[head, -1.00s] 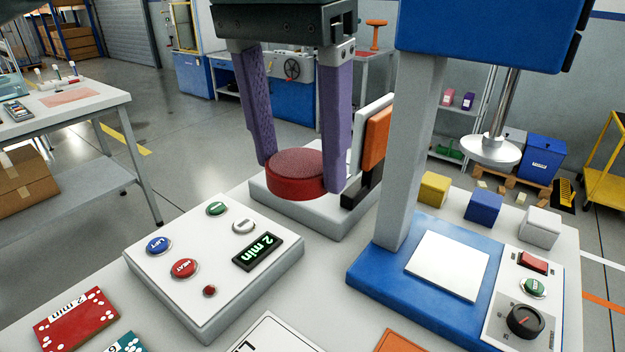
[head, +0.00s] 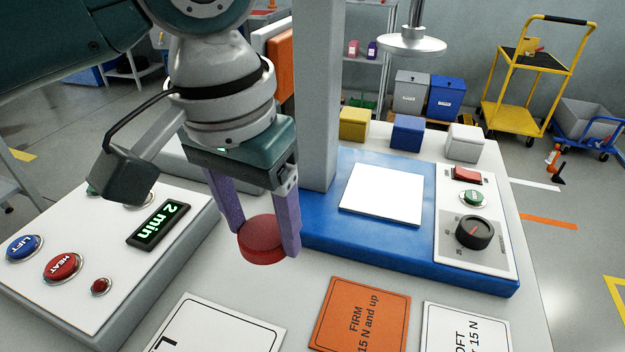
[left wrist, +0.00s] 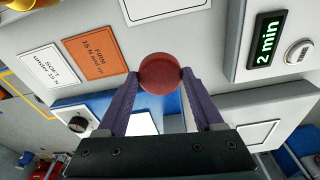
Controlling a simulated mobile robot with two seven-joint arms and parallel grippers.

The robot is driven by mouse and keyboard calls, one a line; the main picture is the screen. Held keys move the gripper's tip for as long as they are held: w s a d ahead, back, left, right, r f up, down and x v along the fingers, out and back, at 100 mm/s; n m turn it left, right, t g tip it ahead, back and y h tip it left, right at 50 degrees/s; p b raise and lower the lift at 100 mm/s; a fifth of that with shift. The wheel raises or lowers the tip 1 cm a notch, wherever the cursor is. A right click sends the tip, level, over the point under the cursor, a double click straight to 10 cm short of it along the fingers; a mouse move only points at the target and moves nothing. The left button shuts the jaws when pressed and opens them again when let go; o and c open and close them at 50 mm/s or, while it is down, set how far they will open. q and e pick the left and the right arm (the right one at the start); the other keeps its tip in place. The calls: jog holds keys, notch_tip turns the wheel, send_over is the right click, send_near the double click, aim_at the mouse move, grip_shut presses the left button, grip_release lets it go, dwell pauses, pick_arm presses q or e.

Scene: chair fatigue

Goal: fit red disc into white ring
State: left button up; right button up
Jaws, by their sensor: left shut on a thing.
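The red disc (head: 261,241) is a short, thick cylinder, held between the two purple fingers of my left gripper (head: 264,236). It hangs in front of the blue press base, between the button panel and the orange FIRM card, apparently above the table. In the left wrist view the disc (left wrist: 160,74) sits at the fingertips, with one finger on each side. I cannot make out a white ring in either view now. My right gripper is out of view.
The press has a blue base (head: 330,222), a white square pad (head: 384,193) and a grey column (head: 317,95). A button panel (head: 110,270) reading "2 min" lies left. FIRM (head: 360,312) and SOFT (head: 465,328) cards lie in front. Yellow (head: 354,123), blue (head: 407,132) and white (head: 464,142) blocks stand behind.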

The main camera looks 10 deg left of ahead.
aim_at(273, 280)
pick_arm(q)
notch_tip(273, 280, down, 7)
jog(key=shift+r+b, duration=0.1)
jog(key=shift+b, duration=0.55)
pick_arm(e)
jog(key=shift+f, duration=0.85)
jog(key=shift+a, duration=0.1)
pick_arm(q)
jog(key=o, duration=1.4)
